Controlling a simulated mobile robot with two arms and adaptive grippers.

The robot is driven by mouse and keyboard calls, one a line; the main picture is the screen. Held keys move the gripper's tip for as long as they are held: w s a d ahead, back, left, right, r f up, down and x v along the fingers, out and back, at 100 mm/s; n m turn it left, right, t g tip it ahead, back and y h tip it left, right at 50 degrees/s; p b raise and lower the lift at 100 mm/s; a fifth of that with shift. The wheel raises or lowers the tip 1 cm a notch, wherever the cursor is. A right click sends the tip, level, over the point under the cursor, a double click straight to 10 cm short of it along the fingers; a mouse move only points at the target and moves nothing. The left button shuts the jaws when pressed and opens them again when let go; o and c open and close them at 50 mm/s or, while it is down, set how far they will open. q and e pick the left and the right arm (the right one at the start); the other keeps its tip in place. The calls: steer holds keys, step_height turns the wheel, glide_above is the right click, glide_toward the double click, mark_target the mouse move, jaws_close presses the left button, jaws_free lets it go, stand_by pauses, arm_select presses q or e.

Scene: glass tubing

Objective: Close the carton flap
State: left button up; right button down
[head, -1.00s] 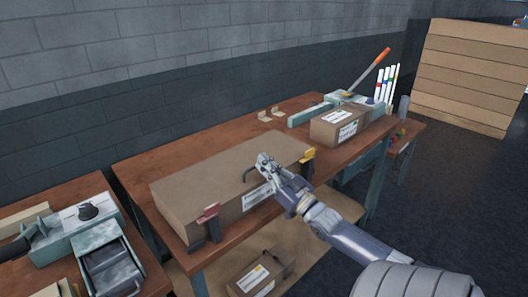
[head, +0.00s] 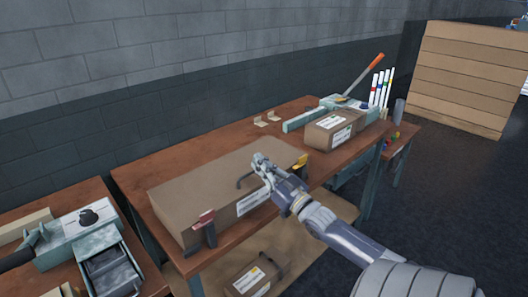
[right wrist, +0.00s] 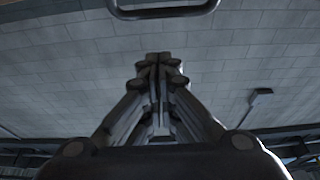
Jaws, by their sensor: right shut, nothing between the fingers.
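A long brown carton (head: 195,188) lies on the wooden workbench. Its top looks flat, and I cannot tell whether the flap is fully down. A dark bent handle (head: 243,181) shows at the carton's upper front edge; a dark handle bar (right wrist: 163,12) also crosses the top of the right wrist view. My right gripper (head: 259,162) is over the carton's front edge, beside the handle, and appears apart from it. Its fingers (right wrist: 157,62) are shut together and empty. My left gripper is not in view.
A smaller carton (head: 333,128) and a lever tool (head: 345,102) stand farther right on the bench. Another box (head: 255,274) is on the lower shelf. The bench behind the long carton is mostly clear.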

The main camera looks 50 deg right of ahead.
arm_select(q)
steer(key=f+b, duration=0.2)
steer(key=b, duration=0.1)
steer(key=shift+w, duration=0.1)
arm_select(e)
steer(key=f+v, duration=0.1)
steer(key=v, duration=0.8)
steer(key=shift+f, duration=0.4)
